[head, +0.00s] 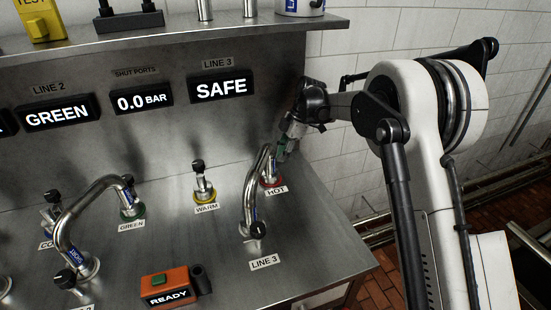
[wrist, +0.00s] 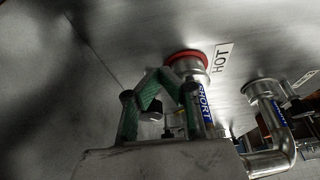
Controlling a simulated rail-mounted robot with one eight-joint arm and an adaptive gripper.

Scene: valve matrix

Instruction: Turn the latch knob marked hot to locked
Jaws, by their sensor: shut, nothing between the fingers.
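The hot port, with a red ring (head: 271,182) and a "HOT" label (head: 277,191), stands at the back right of the steel bench. The red ring (wrist: 187,57) also shows in the wrist view. A bent steel pipe (head: 250,190) joins this port to the line 3 port. My gripper (head: 284,150) is beside the top of the hot port, its green fingers (wrist: 158,78) shut and empty. In the wrist view a small black knob (wrist: 152,113) shows in the gap framed by the fingers, by the hot port; contact cannot be told. Its marking is not readable.
The line 3 port with a black knob (head: 257,229) is in front. An orange "READY" box (head: 166,287) sits at the front. A display (head: 221,87) reads "SAFE".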

